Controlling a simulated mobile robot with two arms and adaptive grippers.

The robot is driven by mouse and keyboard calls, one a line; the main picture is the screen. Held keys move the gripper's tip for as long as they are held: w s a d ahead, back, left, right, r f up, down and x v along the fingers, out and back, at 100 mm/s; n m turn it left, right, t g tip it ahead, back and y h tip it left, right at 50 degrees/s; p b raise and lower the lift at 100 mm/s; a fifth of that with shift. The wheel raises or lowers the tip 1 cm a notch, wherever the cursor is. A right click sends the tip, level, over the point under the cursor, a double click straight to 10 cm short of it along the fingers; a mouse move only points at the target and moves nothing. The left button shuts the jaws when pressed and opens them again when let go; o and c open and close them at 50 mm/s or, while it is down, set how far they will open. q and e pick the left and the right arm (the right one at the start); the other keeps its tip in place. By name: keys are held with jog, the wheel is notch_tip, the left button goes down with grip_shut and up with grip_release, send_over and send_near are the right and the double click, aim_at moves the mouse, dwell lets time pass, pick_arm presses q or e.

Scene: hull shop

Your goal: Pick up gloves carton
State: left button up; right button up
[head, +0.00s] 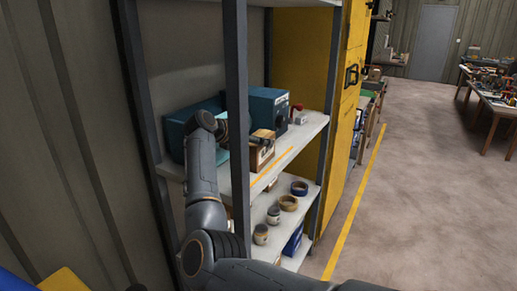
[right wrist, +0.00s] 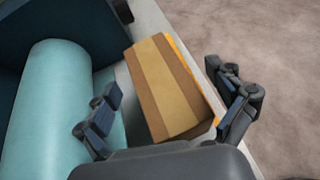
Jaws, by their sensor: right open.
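The gloves carton (right wrist: 163,86), a brown box with a lighter tan band along it, lies on the shelf in the right wrist view. In the head view a small brown carton (head: 261,156) shows on the middle shelf, just right of the grey post and partly covered. My right gripper (right wrist: 168,113) is open, with one finger on each side of the carton's near end; I cannot tell if they touch it. In the head view my right arm reaches behind the post, which hides part of the wrist. My left gripper is not in view.
A teal cylinder (right wrist: 50,100) lies left of the carton in the wrist view. Blue boxes (head: 268,107) stand behind on the same shelf (head: 305,130). Tape rolls (head: 288,202) and tins sit on the shelf below. The grey post (head: 236,120) stands in front. Open floor (head: 420,180) lies right.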

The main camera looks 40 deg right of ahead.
jog(key=shift+a, duration=0.1)
jog(key=c, duration=1.7)
jog(key=shift+o, duration=0.2)
